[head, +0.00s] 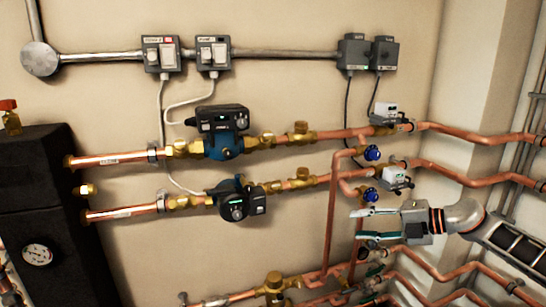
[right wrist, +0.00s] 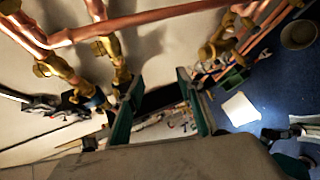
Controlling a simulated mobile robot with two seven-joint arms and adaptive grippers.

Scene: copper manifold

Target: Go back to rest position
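My right gripper (head: 362,225) comes in from the right in the head view, with its fingers pointing left. It is just below the lower blue valve handle (head: 371,195), in front of the copper pipes. Its two fingers are apart with nothing between them. The right wrist view also shows this gripper (right wrist: 157,98) open, with a clear gap between the green-edged fingers. I cannot tell from these views whether a finger touches a pipe. My left gripper is not in view.
Copper pipes (head: 455,133) run along the wall around my right arm. Two pumps, a blue one (head: 224,146) and a black one (head: 236,203), sit to the left. A dark cabinet with a gauge (head: 37,254) stands at far left. Blue floor (right wrist: 255,75) shows in the wrist view.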

